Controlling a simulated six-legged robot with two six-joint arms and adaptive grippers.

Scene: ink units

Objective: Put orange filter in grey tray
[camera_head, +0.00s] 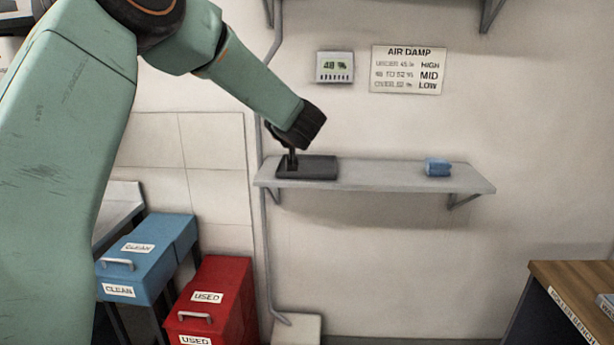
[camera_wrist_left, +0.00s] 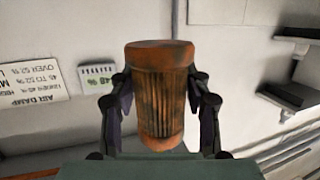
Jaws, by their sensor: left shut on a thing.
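The orange filter (camera_wrist_left: 162,95) is a ribbed, dirty orange-brown cylinder with plain end caps, seen close up in the left wrist view. My left gripper (camera_wrist_left: 162,105) is shut on it, with a dark finger on each side. In the head view my left gripper (camera_head: 290,150) is at the left end of the wall shelf, by the dark grey tray (camera_head: 320,168). The filter cannot be made out there; the hand seems to hide it. Whether it touches the tray cannot be told. My right gripper is not in view.
The shelf (camera_head: 385,178) is clear between the tray and a blue item (camera_head: 437,167). A humidity display (camera_head: 334,66) and an air damp sign (camera_head: 408,70) hang above. A blue CLEAN box (camera_head: 145,258) and red USED box (camera_head: 211,300) stand lower left, a wooden bench (camera_head: 575,280) lower right.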

